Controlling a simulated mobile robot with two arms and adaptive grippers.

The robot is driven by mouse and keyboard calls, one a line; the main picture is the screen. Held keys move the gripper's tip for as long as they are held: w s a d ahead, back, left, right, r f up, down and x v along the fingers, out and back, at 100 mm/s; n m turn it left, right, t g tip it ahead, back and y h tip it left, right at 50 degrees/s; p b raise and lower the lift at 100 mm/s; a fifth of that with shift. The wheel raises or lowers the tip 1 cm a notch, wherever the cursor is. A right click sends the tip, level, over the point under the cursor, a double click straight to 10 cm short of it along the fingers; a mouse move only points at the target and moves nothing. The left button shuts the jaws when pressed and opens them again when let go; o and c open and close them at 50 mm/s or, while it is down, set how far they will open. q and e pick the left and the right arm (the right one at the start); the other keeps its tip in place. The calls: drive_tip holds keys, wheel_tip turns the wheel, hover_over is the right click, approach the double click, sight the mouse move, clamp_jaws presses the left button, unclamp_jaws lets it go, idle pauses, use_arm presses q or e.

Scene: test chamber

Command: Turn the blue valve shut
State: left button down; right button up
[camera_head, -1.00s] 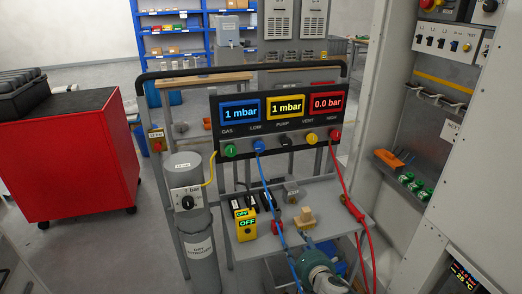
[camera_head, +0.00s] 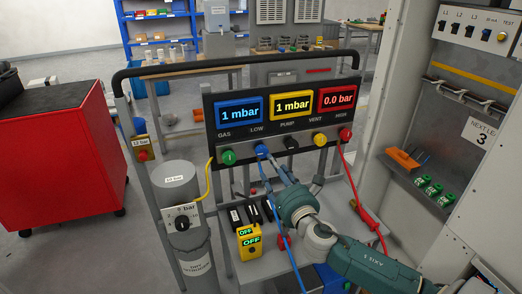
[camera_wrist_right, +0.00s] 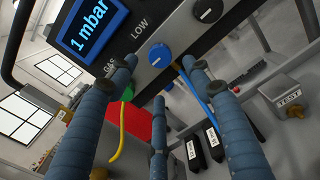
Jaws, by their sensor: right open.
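My right gripper (camera_head: 274,166) reaches up from the lower right, just in front of the valve. Its fingers (camera_wrist_right: 159,66) are spread around the knob's outline; I cannot tell whether any finger touches it. My left gripper is out of view.
A green knob (camera_head: 228,157) sits left of the valve and a black one (camera_head: 291,142) right of it. Yellow (camera_head: 320,139) and red (camera_head: 345,134) knobs are farther right. A yellow hose (camera_head: 209,177) and a red hose (camera_head: 350,185) hang nearby. A grey cylinder (camera_head: 178,180) stands left.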

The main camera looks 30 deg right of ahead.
sight(263, 152)
drive_tip(key=x, duration=0.6)
drive_tip(key=shift+s+r+p, duration=0.1)
drive_tip(key=shift+r+p, duration=0.15)
drive_tip(key=shift+p, duration=0.05)
drive_tip(key=shift+x, duration=1.8)
drive_tip(key=shift+f, duration=0.2)
drive_tip(key=shift+c, duration=1.4)
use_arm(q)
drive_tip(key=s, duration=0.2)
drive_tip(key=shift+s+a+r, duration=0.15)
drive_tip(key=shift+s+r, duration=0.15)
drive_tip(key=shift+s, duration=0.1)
use_arm(e)
drive_tip(key=shift+r, duration=0.1)
drive_tip(key=c, duration=0.9)
